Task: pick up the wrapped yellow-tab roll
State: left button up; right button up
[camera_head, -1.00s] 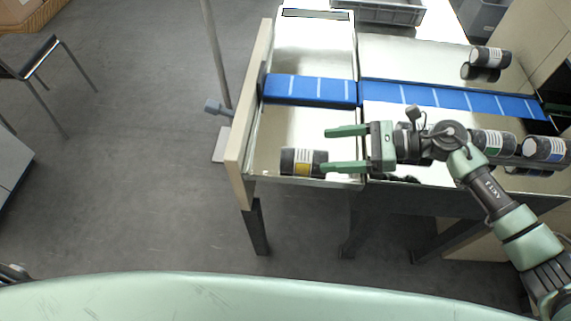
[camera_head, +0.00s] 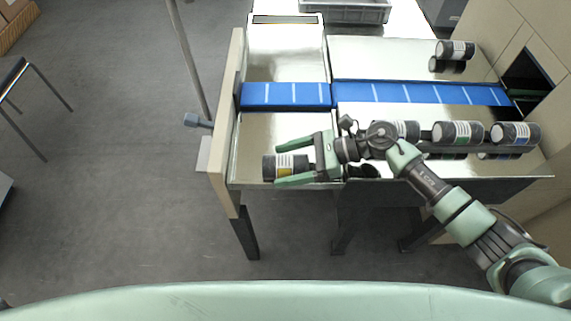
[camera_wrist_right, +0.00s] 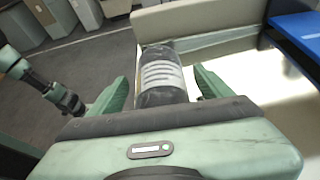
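The yellow-tab roll (camera_head: 284,166), dark with a white striped label and a yellow patch, lies on its side on the shiny tray (camera_head: 262,130) near its front edge. My right gripper (camera_head: 279,164) is open, with one finger beyond the roll and one on its near side. In the right wrist view the roll (camera_wrist_right: 162,75) sits between the fingers of the right gripper (camera_wrist_right: 160,80), with a visible gap on each side. The yellow patch is not visible there. My left gripper is not in view.
A blue belt (camera_head: 420,94) crosses behind the tray. A green-tab roll (camera_head: 458,132), a blue-tab roll (camera_head: 514,134) and a partly hidden roll (camera_head: 405,130) lie to the right. Another roll (camera_head: 455,49) lies at the back. A wooden side board (camera_head: 226,120) bounds the tray's left.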

jog(key=c, duration=1.5)
jog(key=shift+r, duration=0.1)
grip_shut()
